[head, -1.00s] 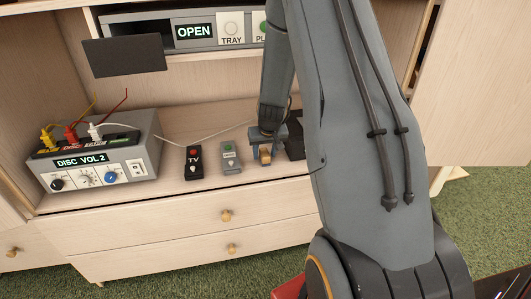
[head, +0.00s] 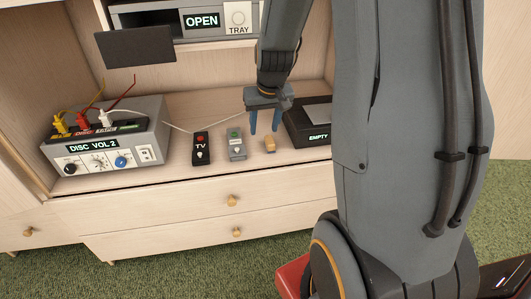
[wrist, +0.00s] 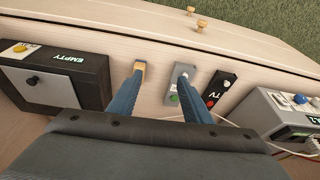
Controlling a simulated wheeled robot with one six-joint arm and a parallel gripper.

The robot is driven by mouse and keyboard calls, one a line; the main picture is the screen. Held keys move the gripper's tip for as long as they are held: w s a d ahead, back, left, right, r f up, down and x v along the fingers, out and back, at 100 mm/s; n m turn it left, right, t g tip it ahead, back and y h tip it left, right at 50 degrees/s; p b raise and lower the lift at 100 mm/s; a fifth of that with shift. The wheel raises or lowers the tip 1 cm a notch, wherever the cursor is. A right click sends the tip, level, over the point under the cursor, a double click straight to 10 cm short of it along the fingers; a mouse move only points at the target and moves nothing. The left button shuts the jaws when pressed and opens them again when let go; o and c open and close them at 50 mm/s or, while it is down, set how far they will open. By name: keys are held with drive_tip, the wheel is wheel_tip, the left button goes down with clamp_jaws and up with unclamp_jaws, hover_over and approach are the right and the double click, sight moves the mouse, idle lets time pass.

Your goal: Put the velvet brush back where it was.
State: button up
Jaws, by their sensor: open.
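The velvet brush, a small tan wooden block (head: 270,144), stands on the cabinet shelf (head: 180,178), right of a grey remote and left of a black box. My gripper (head: 264,130) is above the shelf with its two blue fingers apart and nothing between them. In the wrist view, the brush (wrist: 140,66) shows at the tip of the left finger, and the other finger of my gripper (wrist: 160,74) overlaps the grey remote in the picture. The brush's underside is hidden.
A grey remote (head: 236,146) and a black TV remote (head: 201,150) stand left of the brush. A black box marked EMPTY (head: 318,138) is close on its right. A grey unit with cables (head: 135,142) stands further left. A disc player (head: 160,20) sits above.

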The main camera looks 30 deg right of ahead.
drive_tip(key=s+a+r+g, duration=0.1)
drive_tip(key=s+a+r, duration=0.1)
drive_tip(key=s+a, duration=0.2)
drive_tip(key=s+a+r+n+g, duration=0.1)
drive_tip(key=s+a+r, duration=0.1)
drive_tip(key=s, duration=0.8)
drive_tip(key=s+a+r+n+g, duration=0.1)
drive_tip(key=s+a+r, duration=0.2)
drive_tip(key=s+a, duration=0.2)
drive_tip(key=s, duration=0.3)
drive_tip(key=shift+a+y, duration=0.35)
drive_tip(key=shift+y, duration=0.05)
drive_tip(key=shift+r, duration=0.15)
drive_tip(key=shift+n, duration=0.3)
drive_tip(key=r+p, duration=0.1)
drive_tip(key=p, duration=0.2)
drive_tip(key=r+p, duration=0.2)
drive_tip(key=p, duration=0.1)
drive_tip(key=s+a+r+p, duration=0.1)
drive_tip(key=r+p, duration=0.1)
drive_tip(key=p, duration=0.2)
drive_tip(key=shift+r, duration=0.25)
